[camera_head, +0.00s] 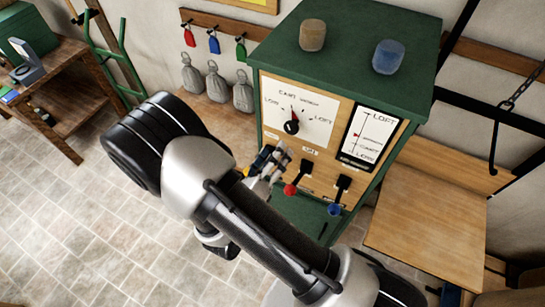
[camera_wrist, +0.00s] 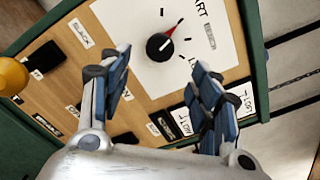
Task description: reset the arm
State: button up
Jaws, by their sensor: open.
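My gripper (camera_head: 270,165) is at the front of a green control cabinet (camera_head: 345,30), beside the left part of its wooden panel. In the wrist view my gripper (camera_wrist: 160,75) has its two blue-padded fingers spread apart with nothing between them. Past the fingertips is a white dial with a black, red-tipped knob (camera_wrist: 160,46); the knob also shows in the head view (camera_head: 292,127). A red-knobbed lever (camera_head: 290,189) and a blue-knobbed lever (camera_head: 334,209) stand right of my gripper. A yellow knob (camera_wrist: 11,76) shows at the left of the wrist view.
Red, blue and green tags (camera_head: 214,43) hang on a wall rail above grey sacks. A wooden platform (camera_head: 430,225) is at the right, below a hanging chain hook. Tiled floor is clear at left.

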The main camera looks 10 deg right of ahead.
jog(key=shift+s+a, duration=0.2)
jog(key=shift+s, duration=0.15)
dwell(0.3)
jog(key=s+d+r+m+g+h+b, duration=0.35)
jog(key=s+d+m+g+b, duration=0.55)
jog(key=d+m+g, duration=0.75)
jog(key=s+a+f+m+y+b, duration=0.3)
jog(key=s+m+y+b, duration=0.2)
jog(key=s+m+y, duration=0.6)
jog(key=w+a+m+t+y+b, duration=0.1)
jog(key=a+m+t+y+b, duration=0.2)
jog(key=m, duration=0.8)
jog(key=a+t+b, duration=0.2)
jog(key=a+t, duration=0.1)
jog(key=shift+w+a+r+t, duration=0.3)
jog(key=shift+w+r+t, duration=0.05)
